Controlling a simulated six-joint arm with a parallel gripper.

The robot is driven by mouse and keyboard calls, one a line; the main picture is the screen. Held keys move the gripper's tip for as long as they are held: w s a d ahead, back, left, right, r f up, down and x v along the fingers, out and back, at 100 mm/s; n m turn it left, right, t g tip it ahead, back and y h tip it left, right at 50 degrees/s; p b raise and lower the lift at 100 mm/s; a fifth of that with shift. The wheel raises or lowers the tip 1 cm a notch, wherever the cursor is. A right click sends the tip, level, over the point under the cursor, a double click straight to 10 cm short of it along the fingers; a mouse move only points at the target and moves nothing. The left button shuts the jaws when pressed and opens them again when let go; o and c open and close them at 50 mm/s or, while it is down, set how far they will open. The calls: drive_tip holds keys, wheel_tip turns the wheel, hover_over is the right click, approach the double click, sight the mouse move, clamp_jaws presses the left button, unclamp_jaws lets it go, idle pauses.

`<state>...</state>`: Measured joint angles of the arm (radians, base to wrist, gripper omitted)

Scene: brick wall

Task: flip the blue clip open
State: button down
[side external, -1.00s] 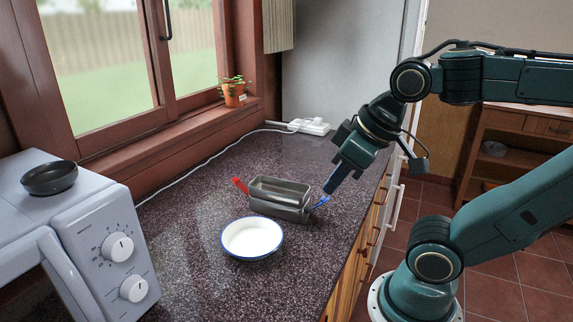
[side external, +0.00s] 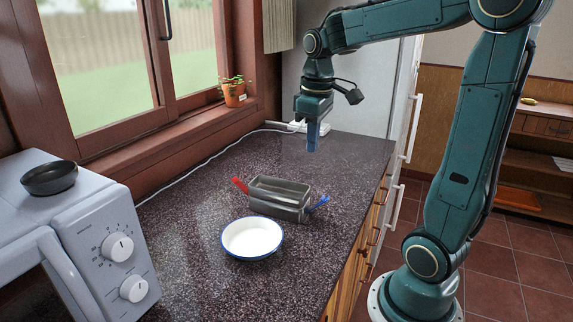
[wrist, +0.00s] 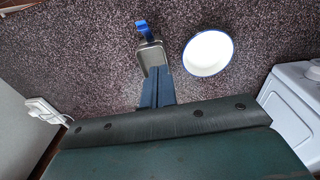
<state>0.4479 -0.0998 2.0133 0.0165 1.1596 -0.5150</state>
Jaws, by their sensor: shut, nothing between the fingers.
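A grey metal box (side external: 281,205) sits on the speckled counter, and it also shows in the wrist view (wrist: 152,57). The blue clip (side external: 318,203) is on its right end and sticks outward and slightly up, away from the wall. In the wrist view the blue clip (wrist: 143,28) juts past the box's far end. A red clip (side external: 240,185) sticks out and up at the opposite end; my fingers seem to hide it in the wrist view. My gripper (side external: 312,150) is shut and empty, pointing down, above and behind the box, clear of both clips.
A white dish with a blue rim (side external: 252,238) stands just in front of the box. A white oven (side external: 90,235) with a dark bowl (side external: 49,178) on top is at the left. A power strip (side external: 298,126) and cable lie at the back. The counter's right side is clear.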

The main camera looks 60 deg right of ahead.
drive_tip(key=d, duration=0.2)
drive_tip(key=w+d+f, duration=0.1)
drive_tip(key=shift+d+f+g, duration=0.1)
drive_tip(key=shift+d+g, duration=0.2)
drive_tip(key=shift+g, duration=0.1)
hover_over(323, 199)
drive_tip(key=w, duration=0.3)
wheel_tip(323, 199, down, 10)
drive_tip(key=shift+s, duration=0.1)
drive_tip(key=shift+s+f, duration=0.7)
drive_tip(key=shift+s, duration=0.05)
drive_tip(key=shift+s+f, duration=0.65)
